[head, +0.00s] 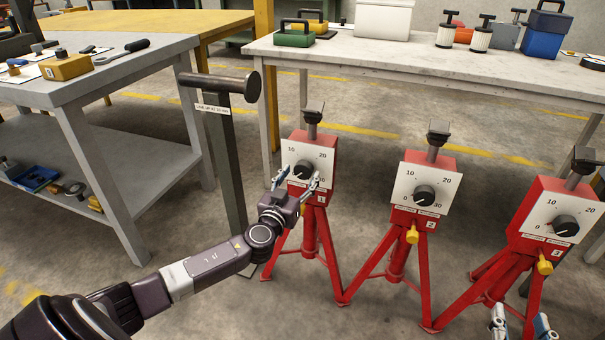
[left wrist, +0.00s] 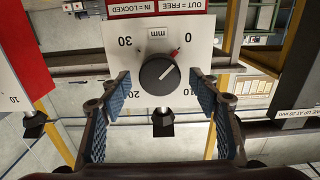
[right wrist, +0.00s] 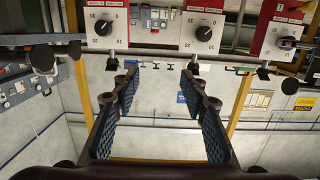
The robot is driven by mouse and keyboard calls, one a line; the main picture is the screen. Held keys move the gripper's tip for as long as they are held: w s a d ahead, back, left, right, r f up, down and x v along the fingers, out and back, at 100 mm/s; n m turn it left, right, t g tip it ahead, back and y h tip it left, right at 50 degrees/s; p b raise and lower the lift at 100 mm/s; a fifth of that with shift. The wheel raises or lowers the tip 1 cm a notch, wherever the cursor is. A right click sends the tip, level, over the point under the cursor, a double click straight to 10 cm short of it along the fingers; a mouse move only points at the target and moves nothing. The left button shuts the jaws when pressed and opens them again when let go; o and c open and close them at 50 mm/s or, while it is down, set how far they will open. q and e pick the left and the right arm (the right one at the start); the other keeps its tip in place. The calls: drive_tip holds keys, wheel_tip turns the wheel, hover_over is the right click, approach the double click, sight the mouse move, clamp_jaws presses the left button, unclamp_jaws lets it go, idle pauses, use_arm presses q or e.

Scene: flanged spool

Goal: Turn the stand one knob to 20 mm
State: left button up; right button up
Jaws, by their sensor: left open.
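Stand one (head: 321,168) is a red tripod stand with a white dial plate marked 10 and 20 and a dark round knob (head: 304,170). In the left wrist view the dial is upside down, marked 0, 10, 20 and 30 in mm. Its knob (left wrist: 158,75) has a pale pointer line aimed up right, towards the 0 side near a small red mark. My left gripper (head: 299,181) is open in front of this dial, one finger to each side of the knob, with visible gaps. My right gripper (head: 520,325) is open and empty at the lower right.
Stand two (head: 425,190) and stand three (head: 558,222) stand to the right, with similar dials. A dark post (head: 225,150) with a lettered label stands left of stand one. Workbenches stand left (head: 135,68) and behind (head: 375,55). Tripod legs spread over the floor.

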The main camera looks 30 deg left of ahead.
use_arm(q)
drive_tip(key=shift+x, duration=1.2)
use_arm(e)
drive_tip(key=shift+w+a+r+t, duration=0.15)
drive_tip(key=shift+r+t, duration=0.35)
drive_tip(key=shift+r, duration=0.3)
use_arm(q)
drive_tip(key=c, duration=1.2)
drive_tip(key=shift+f, duration=0.1)
use_arm(e)
drive_tip(key=shift+r, duration=0.1)
